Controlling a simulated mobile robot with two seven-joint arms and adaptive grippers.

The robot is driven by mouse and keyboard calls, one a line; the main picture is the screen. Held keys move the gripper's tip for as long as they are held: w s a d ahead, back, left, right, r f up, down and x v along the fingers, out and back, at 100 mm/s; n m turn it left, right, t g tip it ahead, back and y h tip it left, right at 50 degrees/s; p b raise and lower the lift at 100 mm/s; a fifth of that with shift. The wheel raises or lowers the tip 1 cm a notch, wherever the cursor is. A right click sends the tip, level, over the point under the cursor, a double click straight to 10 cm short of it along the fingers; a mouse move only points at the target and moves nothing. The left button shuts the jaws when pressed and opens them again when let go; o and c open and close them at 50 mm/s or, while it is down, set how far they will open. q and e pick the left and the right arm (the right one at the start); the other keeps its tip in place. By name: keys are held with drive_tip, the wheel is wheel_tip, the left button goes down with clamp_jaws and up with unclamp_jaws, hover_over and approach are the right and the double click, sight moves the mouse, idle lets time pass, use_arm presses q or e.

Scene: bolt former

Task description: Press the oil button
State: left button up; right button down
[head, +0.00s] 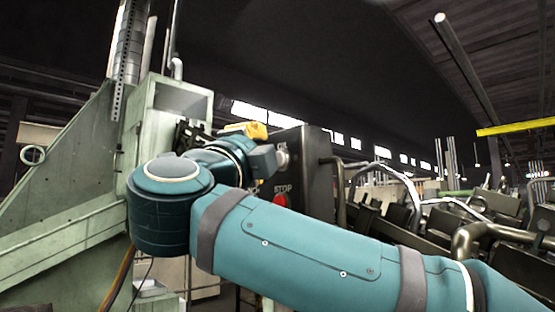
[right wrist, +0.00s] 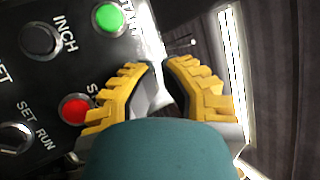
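The dark control panel (head: 312,165) stands near the picture middle in the head view, with a red button (head: 280,200) under a STOP label. The right wrist view shows its face (right wrist: 65,70) close up. No label reading OIL can be made out. My right arm comes in from the right, and its gripper (head: 250,130) is beside the panel, partly hidden by the wrist. In the right wrist view my right gripper (right wrist: 160,68) has a narrow gap between its yellow fingers and holds nothing. It overlaps the panel's edge; contact cannot be told. My left gripper is out of view.
The panel also carries a green button (right wrist: 108,17), a dark INCH button (right wrist: 38,40), another red button view (right wrist: 75,108) and a SET/RUN selector (right wrist: 15,137). A green machine frame (head: 70,160) stands left. Dark pipes and machinery (head: 470,225) fill the right.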

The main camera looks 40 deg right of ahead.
drive_tip(key=shift+d, duration=0.15)
drive_tip(key=shift+d, duration=0.25)
drive_tip(key=shift+d+b, duration=0.35)
drive_tip(key=shift+d, duration=0.1)
idle(0.7)
idle(0.4)
drive_tip(key=shift+a, duration=0.85)
drive_tip(key=a, duration=0.5)
drive_tip(key=shift+s, duration=0.2)
idle(0.7)
